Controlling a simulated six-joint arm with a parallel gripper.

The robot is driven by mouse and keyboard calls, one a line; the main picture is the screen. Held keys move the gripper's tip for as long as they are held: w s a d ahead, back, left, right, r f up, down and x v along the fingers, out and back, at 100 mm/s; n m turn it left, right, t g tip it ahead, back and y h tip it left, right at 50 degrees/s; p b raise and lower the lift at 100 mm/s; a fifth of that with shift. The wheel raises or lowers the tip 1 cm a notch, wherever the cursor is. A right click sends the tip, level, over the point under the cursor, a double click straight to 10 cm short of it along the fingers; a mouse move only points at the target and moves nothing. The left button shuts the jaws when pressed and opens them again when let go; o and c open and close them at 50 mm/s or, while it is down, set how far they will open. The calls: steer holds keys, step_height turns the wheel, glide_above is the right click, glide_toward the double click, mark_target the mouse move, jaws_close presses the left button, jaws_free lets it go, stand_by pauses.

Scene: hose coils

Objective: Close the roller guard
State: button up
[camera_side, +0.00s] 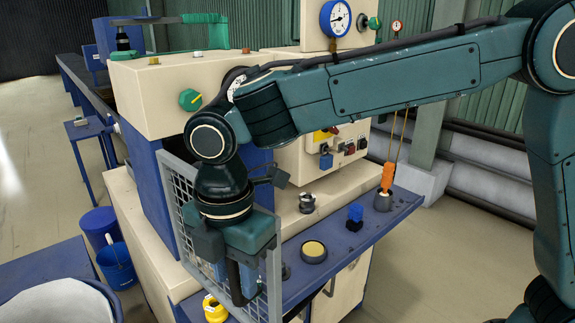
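The roller guard appears to be the grey mesh panel in a light metal frame (180,186). It stands upright at the front of the cream and blue machine, angled out from it. My gripper (240,292) points down in front of the panel and overlaps its middle and lower right part. A dark upright bar shows between or beside the fingers; I cannot tell whether the fingers touch it or the panel. The rollers and the guard's hinge are hidden behind my arm and the panel.
Blue buckets (117,264) stand on the floor at left.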

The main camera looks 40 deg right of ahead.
steer(key=shift+f, duration=0.1)
jaws_close()
steer(key=shift+d, duration=0.15)
